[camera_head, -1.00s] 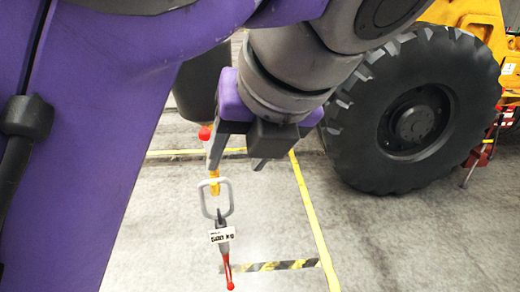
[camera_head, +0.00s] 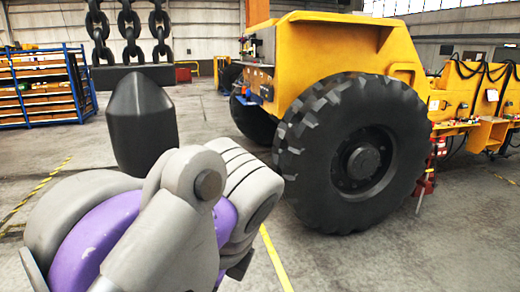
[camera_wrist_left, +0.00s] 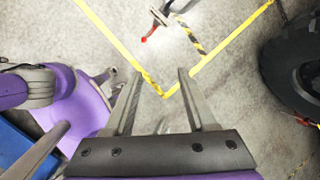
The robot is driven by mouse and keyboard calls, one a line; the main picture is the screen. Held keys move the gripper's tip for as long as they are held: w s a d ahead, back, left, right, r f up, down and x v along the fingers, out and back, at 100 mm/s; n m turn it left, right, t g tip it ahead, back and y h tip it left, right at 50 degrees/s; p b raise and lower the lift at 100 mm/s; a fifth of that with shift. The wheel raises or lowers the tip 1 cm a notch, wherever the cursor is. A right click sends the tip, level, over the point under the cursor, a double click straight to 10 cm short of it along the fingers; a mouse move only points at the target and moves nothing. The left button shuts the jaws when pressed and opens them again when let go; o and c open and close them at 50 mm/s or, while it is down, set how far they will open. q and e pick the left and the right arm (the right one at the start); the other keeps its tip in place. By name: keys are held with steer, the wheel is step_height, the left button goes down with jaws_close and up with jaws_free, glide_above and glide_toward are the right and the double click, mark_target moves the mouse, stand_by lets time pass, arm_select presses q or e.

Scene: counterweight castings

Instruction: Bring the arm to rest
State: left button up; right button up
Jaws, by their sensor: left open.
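My left arm, grey and purple, fills the lower left of the head view, folded close to the camera. Its gripper is mostly hidden there behind the arm links. In the left wrist view my left gripper (camera_wrist_left: 158,74) is open, with two grey fingers apart and nothing between them. The fingers point over the grey floor with its yellow lines. My right gripper is not in view.
A yellow vehicle (camera_head: 345,45) with a big black tyre (camera_head: 345,155) stands right of the arm. A dark pointed block (camera_head: 140,120) and chains (camera_head: 129,30) are behind it. A blue shelf (camera_head: 45,90) stands far left. A small red-tipped item (camera_wrist_left: 145,39) shows beyond the fingers.

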arm_select(q)
steer(key=a+f+n+h, duration=0.1)
steer(key=a+f+n, duration=0.2)
steer(key=f+n, duration=0.4)
steer(key=s+a+f+n+t+h, duration=0.1)
steer(key=a+f+n, duration=0.2)
steer(key=f+n, duration=0.4)
steer(key=s+a+f+n+t, duration=0.1)
steer(key=a+f+n, duration=0.3)
steer(key=f, duration=1.4)
steer(key=n, duration=0.3)
steer(key=shift+s+h, duration=0.15)
steer(key=shift+h, duration=0.25)
